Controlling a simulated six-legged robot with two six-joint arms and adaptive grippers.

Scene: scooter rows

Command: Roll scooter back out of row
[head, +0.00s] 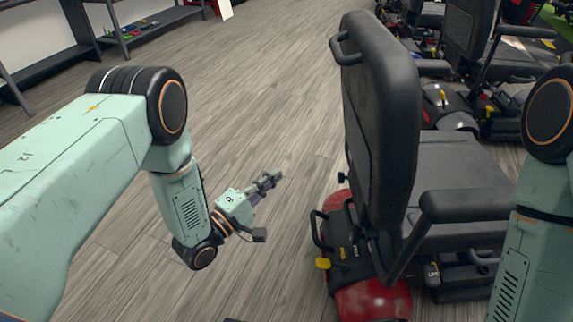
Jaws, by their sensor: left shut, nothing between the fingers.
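A red mobility scooter (372,298) with a black seat stands close in front, right of centre, its seat back (380,110) towards me. A black loop handle (345,50) sits at the top left of the seat back. A black rear handle (320,230) and a yellow lever (322,263) show low at its back. My left gripper (273,178) is shut and empty, over the floor left of the scooter, apart from it. My right arm (540,240) is at the right edge over part of the scooter; its gripper is out of view.
More scooters with black seats (470,30) stand beyond, at the upper right. A dark shelf (150,30) with small items runs along the wall at the upper left. The wood-look floor (260,90) left of the scooter is clear.

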